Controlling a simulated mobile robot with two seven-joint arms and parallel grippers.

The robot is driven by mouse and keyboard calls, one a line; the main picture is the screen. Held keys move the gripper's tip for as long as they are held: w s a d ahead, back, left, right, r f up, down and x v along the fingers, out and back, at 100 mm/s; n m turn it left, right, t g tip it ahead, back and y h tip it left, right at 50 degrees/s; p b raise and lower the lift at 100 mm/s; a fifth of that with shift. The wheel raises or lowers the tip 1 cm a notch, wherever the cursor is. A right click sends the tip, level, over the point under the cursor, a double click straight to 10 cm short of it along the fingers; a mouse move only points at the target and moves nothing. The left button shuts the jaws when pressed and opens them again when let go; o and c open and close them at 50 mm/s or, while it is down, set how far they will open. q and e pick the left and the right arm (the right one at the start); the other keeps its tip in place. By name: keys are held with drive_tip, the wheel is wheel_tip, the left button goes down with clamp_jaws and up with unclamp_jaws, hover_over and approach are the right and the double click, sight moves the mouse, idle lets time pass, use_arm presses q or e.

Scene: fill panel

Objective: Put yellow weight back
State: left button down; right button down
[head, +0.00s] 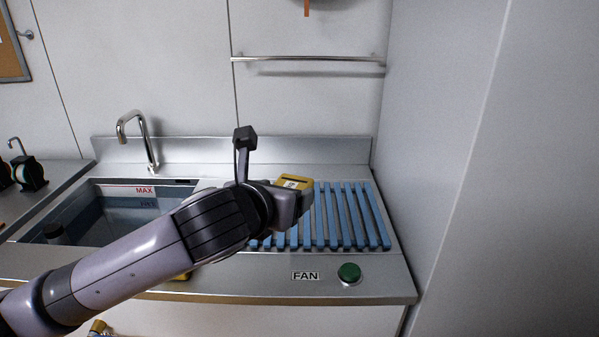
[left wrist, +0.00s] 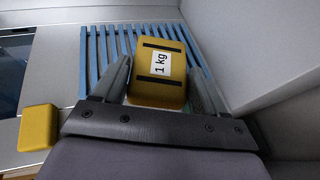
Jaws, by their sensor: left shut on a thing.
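The yellow weight (head: 294,180), with a "1 kg" label and dark bands, sits between the fingers of my left gripper (head: 297,200). In the left wrist view the weight (left wrist: 157,88) is tilted slightly, with one finger of the left gripper (left wrist: 157,75) along each side. The gripper is shut on it, over the blue slatted rack (head: 350,215). The slats (left wrist: 97,60) show behind the weight; I cannot tell whether it touches them. A second yellow block (left wrist: 38,127) lies left of the gripper, at the counter front. My right gripper is not in view.
The sink (head: 112,215) with its tap (head: 135,135) lies left of the rack. A green button (head: 349,273) beside a FAN label (head: 305,276) is on the counter front. A wall (head: 435,150) closes the right side. A metal rail (head: 300,59) hangs above.

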use_arm(q)
drive_tip(key=s+a+f+n+y+p, duration=0.1)
drive_tip(key=s+a+f+n+y, duration=0.1)
drive_tip(key=s+a+f, duration=0.4)
drive_tip(key=s+a+f+n+t+y, duration=0.1)
drive_tip(key=s+a+f+y, duration=0.1)
drive_tip(key=s+a+f, duration=0.5)
drive_tip(key=shift+s+a+f+n+p, duration=0.3)
drive_tip(key=shift+a+f+n+p, duration=0.1)
drive_tip(key=shift+a+f, duration=2)
